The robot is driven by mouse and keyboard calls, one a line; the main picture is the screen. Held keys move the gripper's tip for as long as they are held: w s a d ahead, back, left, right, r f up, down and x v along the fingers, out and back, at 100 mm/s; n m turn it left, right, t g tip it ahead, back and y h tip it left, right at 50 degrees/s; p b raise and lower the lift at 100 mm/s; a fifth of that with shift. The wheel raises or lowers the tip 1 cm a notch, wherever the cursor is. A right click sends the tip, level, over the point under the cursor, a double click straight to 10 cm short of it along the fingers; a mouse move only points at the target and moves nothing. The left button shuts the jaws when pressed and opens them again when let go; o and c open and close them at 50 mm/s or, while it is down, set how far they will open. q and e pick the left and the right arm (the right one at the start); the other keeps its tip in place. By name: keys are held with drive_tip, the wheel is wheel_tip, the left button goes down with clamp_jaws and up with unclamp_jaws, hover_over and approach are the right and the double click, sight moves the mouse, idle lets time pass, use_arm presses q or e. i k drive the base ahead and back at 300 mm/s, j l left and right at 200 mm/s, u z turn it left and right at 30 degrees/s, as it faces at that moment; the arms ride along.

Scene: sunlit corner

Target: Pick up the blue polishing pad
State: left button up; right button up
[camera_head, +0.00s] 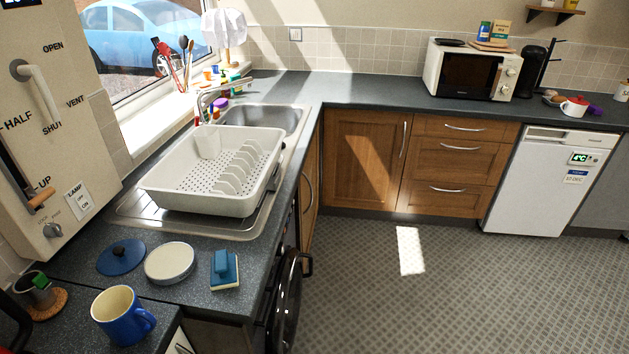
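The blue polishing pad (225,265) lies on the dark countertop at the lower left. It has a raised blue grip on top and a pale layer underneath. It sits to the right of a round cream dish (170,262), near the counter's front edge, and nothing covers it. Neither of my grippers can be made out in the head view.
A blue lid (121,258) and a blue mug (118,318) stand left of the pad. Behind it, a white dish rack (225,203) rests over the sink drainer. A cream panel with a handle (50,120) rises at far left. The floor (440,290) is clear.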

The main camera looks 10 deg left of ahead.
sight(224, 271)
drive_tip(key=i+u, duration=0.1)
drive_tip(key=u, duration=0.65)
